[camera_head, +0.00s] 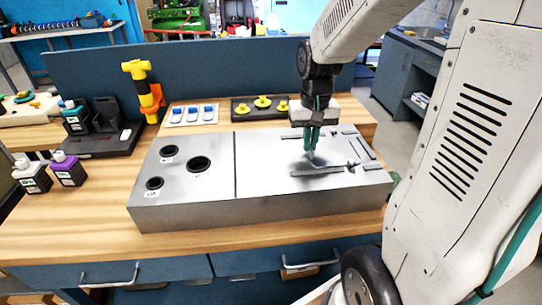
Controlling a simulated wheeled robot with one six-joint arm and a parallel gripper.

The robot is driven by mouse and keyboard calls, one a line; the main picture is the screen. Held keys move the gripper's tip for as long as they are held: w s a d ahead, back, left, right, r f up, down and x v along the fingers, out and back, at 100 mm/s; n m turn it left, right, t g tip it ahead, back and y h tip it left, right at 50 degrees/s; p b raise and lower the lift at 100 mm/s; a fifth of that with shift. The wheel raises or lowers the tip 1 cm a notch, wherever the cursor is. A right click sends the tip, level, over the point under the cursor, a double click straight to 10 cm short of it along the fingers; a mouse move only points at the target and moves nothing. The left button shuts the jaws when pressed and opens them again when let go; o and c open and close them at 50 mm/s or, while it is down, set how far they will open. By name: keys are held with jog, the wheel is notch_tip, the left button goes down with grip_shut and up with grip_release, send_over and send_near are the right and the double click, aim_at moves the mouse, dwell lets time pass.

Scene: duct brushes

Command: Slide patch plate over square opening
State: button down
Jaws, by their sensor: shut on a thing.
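A grey metal duct box (260,210) lies on the wooden bench. Its right half carries thin raised strips (325,171) around a flat area. My gripper (312,152), with green fingers, points down over this area and is shut on the patch plate (314,161). The plate is grey like the box top, so its edges are hard to make out. It is low, at or just above the surface; I cannot tell whether it touches. I cannot make out the square opening; the plate, fingers or shadow may hide it.
The box's left half has three round holes, one being the large hole (199,164). Behind the box stand a tray of blue-topped pieces (194,115) and a black tray of yellow knobs (262,106). A yellow and orange tool (146,92) and bottles (68,170) stand at left.

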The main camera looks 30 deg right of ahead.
jog(key=shift+s+d, duration=0.25)
jog(key=shift+d, duration=0.3)
jog(key=shift+s+d, duration=0.25)
jog(key=shift+d, duration=0.3)
jog(key=shift+s+d, duration=0.1)
jog(key=shift+d, duration=0.15)
jog(key=c, duration=1.7)
grip_release()
notch_tip(320, 180, up, 8)
